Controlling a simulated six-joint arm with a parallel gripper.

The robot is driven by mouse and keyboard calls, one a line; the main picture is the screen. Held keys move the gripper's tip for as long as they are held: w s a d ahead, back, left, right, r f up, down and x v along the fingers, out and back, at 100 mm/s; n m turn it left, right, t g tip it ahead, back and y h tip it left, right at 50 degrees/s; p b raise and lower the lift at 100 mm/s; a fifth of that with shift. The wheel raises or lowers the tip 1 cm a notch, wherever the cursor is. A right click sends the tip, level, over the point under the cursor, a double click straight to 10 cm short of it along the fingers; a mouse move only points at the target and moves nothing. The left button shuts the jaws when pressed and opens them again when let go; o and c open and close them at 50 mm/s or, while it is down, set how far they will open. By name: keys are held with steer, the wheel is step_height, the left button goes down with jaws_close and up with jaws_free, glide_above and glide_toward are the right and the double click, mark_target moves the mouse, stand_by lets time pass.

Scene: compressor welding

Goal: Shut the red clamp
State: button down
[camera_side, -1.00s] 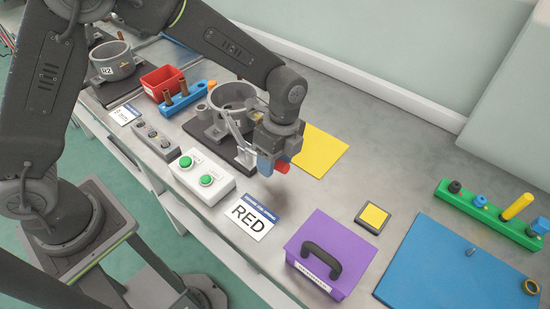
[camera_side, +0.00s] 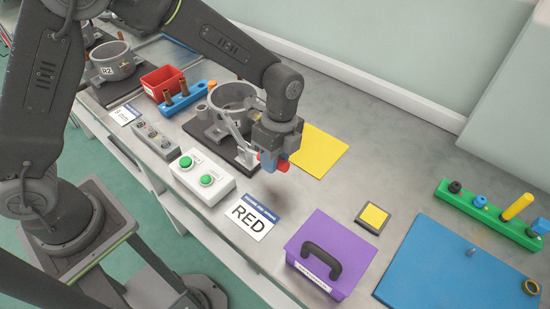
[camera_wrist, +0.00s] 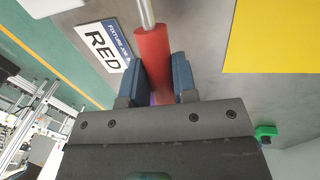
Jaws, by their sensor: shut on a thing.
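The red clamp's red handle (camera_wrist: 152,62) runs between the two blue-padded fingers of my gripper (camera_wrist: 167,82) in the wrist view, with its metal rod leading up out of the frame. In the side view only a bit of the red handle (camera_side: 283,166) shows beside my gripper (camera_side: 269,161), which is shut on it. The clamp's grey metal linkage (camera_side: 236,135) stands next to the grey ring-shaped fixture (camera_side: 235,98) on a dark base. My wrist hides part of the clamp.
A "RED" sign (camera_side: 251,216) and a white box with green buttons (camera_side: 202,178) lie in front. A yellow sheet (camera_side: 318,152) is behind right, a purple case (camera_side: 330,252) nearer.

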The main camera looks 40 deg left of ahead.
steer(key=r+h, duration=0.1)
steer(key=a+r+h, duration=0.1)
steer(key=h, duration=0.1)
steer(key=shift+a+r, duration=0.15)
steer(key=shift+r, duration=0.15)
steer(key=shift+a+r+m+h, duration=0.2)
steer(key=shift+a+r+h, duration=0.4)
steer(key=shift+h, duration=0.5)
steer(key=shift+a+r+m+h, duration=0.2)
steer(key=shift+a+r+h, duration=0.35)
steer(key=shift+h, duration=0.55)
steer(key=c, duration=0.9)
jaws_free()
steer(key=v, duration=1.3)
steer(key=shift+w+a+r, duration=0.15)
steer(key=shift+a+r, duration=0.1)
steer(key=shift+r, duration=0.05)
